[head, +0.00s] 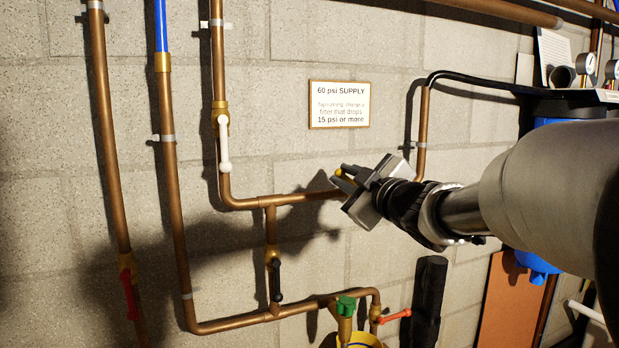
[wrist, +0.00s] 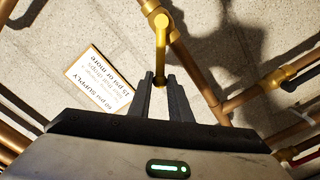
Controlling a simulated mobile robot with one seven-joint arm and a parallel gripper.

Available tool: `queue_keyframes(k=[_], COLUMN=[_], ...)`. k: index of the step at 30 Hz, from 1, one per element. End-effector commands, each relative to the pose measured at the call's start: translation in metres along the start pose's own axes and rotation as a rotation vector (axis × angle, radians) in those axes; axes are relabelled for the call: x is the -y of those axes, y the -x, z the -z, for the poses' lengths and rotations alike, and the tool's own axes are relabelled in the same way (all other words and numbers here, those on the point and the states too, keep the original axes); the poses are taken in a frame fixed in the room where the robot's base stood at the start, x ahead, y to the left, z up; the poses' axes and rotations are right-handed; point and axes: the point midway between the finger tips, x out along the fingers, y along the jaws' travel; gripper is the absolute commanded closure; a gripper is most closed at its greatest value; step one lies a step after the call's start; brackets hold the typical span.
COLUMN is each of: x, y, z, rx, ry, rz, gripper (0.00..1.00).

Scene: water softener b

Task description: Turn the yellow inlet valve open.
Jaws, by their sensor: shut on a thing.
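The yellow inlet valve handle (wrist: 160,48) is a slim lever that hangs from a rounded pivot on a copper pipe (wrist: 196,82) in the wrist view. It stands at a slant to the pipe. My gripper (wrist: 160,78) has its dark fingertips on both sides of the lever's free end and is shut on it. In the head view my gripper (head: 347,178) is at the wall in front of the horizontal pipe, right of the middle. Only a small yellow spot (head: 339,172) shows there; the gripper hides the valve body.
A supply sign (head: 339,104) hangs just above my gripper. Valves with white (head: 224,145), black (head: 276,280) and red (head: 128,295) handles sit on pipes to the left. A green-handled valve (head: 346,306) and a red lever (head: 395,316) are below. Blue filter housings (head: 537,262) stand right.

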Motion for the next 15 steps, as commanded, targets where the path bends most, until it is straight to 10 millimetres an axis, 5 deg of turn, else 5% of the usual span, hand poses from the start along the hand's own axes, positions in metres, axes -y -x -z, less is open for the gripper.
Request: queue_keyframes(k=[15], x=[0.022], y=[0.0], z=[-0.006], rx=[-0.005], ry=[0.002], rz=[0.002], gripper=[0.95])
